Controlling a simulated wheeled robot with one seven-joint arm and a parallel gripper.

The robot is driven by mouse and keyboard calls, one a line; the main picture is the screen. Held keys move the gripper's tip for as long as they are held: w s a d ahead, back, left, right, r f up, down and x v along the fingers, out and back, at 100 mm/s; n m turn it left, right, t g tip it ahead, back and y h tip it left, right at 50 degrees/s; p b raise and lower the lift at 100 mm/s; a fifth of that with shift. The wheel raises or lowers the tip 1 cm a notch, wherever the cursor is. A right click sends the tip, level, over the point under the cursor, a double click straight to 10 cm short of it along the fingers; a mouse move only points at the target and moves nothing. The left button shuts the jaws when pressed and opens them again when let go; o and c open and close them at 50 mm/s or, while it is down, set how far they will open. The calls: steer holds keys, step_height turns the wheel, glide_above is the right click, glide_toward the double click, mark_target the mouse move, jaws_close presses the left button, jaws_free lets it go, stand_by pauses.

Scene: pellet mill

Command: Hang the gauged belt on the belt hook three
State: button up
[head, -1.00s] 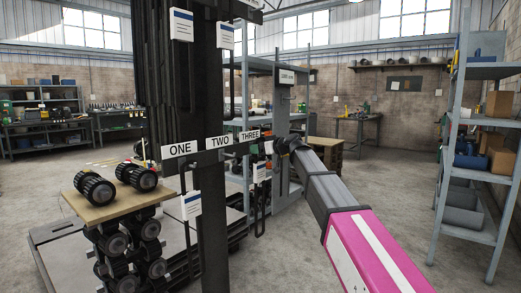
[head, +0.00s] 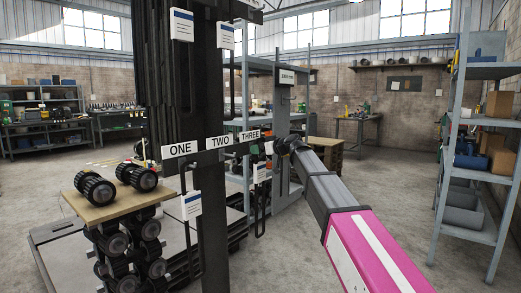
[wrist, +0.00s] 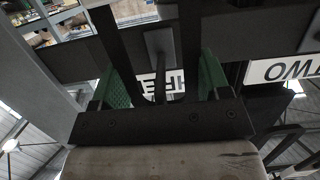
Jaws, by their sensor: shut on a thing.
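The belt hook rack carries white signs ONE, TWO and THREE. The THREE sign (head: 249,135) is at the right end of the crossbar, and it shows upside down and partly hidden in the wrist view (wrist: 172,88). Hook three (wrist: 160,62) is a dark peg on a grey plate between my fingers. My gripper (wrist: 162,80), with green pads, is shut on the belt right at this hook. The black belt (head: 263,215) hangs as a narrow loop below THREE with a white tag (head: 260,172). Whether its top is over the hook cannot be told.
Another tagged belt (head: 186,232) hangs at ONE. A dark upright post (head: 210,100) stands in front of my view. A pallet with ribbed rollers (head: 95,188) is at left. Grey shelving (head: 465,150) stands at right. The floor between is clear.

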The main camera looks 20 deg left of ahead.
mark_target(261, 162)
steer(key=shift+f, duration=1.55)
stand_by(0.4)
steer(key=o, duration=1.3)
steer(key=shift+c, duration=0.2)
steer(key=v, duration=1)
steer(key=s+d+f+m+g+h, duration=0.1)
steer(key=s+d+f+m+h, duration=0.15)
steer(key=d+f, duration=0.55)
steer(key=s+d+f+m+h, duration=0.1)
steer(key=d+f+m+h, duration=0.3)
steer(key=f, duration=0.8)
steer(key=s+d+f+m+g+h, duration=0.1)
steer(key=s+d+f, duration=0.1)
steer(key=d+f, duration=0.65)
steer(key=s+d+f+m+g+h, duration=0.2)
steer(key=s+d+f+m+h, duration=0.1)
steer(key=s+d+f, duration=0.5)
steer(key=s+d+f+m+g+h, duration=0.2)
steer(key=s+d+f, duration=0.7)
steer(key=f, duration=0.5)
steer(key=shift+d+m+h, duration=0.55)
steer(key=shift+d+h, duration=0.4)
steer(key=shift+h, duration=0.1)
